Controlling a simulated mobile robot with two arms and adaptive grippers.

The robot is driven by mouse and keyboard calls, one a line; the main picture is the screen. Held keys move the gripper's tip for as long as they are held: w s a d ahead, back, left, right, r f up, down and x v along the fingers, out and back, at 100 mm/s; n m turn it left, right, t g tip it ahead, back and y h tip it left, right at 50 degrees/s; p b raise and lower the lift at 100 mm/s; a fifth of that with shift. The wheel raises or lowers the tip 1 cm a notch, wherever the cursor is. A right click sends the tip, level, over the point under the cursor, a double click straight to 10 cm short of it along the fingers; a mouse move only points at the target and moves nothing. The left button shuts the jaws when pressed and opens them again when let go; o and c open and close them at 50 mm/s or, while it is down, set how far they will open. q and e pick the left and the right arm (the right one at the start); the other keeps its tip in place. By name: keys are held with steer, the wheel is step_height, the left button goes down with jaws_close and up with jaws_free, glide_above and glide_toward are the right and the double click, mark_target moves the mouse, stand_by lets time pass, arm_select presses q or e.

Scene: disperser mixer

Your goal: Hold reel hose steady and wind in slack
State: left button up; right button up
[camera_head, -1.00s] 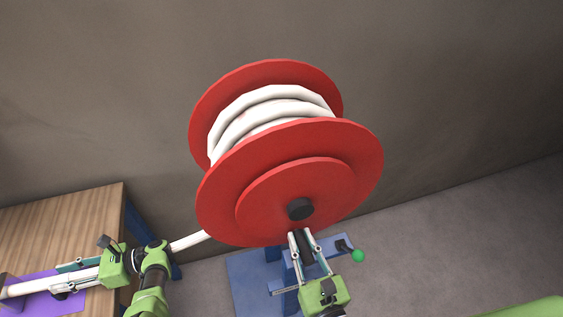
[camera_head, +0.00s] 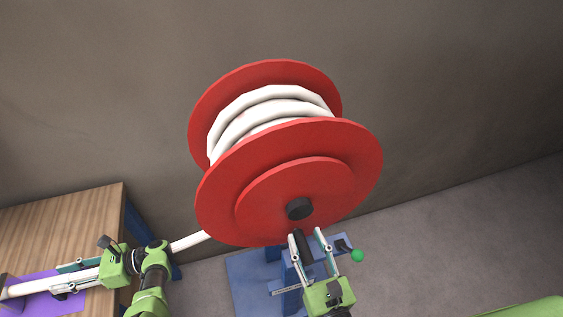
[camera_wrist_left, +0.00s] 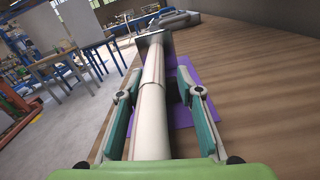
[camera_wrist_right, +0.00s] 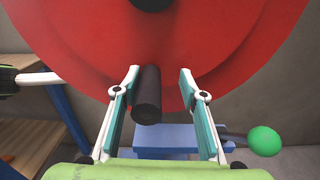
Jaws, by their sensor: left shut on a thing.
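The red reel (camera_head: 290,180) carries several turns of white hose (camera_head: 262,112). The hose's free length (camera_head: 187,241) runs left from the reel to the table. My left gripper (camera_head: 62,279) is shut on this hose above a purple mat (camera_head: 40,306); in the left wrist view the hose (camera_wrist_left: 153,105) lies between the fingers. The black crank handle (camera_wrist_right: 147,95) sticks out from the reel's front disc. My right gripper (camera_wrist_right: 158,88) is open around the handle, which is nearer its left finger; a gap shows on the right.
A wooden table (camera_head: 70,220) stands at the left. The reel's blue stand (camera_head: 255,275) is below it, with a green ball knob (camera_head: 357,256) on a lever close right of my right gripper. A plain wall (camera_head: 450,90) is behind.

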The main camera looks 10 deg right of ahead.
arm_select(q)
steer(key=shift+f, duration=0.1)
arm_select(e)
steer(key=s+d, duration=0.1)
steer(key=s, duration=1)
steer(key=shift+d, duration=0.4)
steer(key=shift+s, duration=0.1)
arm_select(q)
steer(key=o, duration=0.7)
steer(key=shift+c, duration=0.2)
steer(key=shift+o, duration=0.3)
arm_select(e)
steer(key=s+r, duration=0.5)
steer(key=shift+s+d, duration=0.4)
arm_select(q)
steer(key=shift+a, duration=0.1)
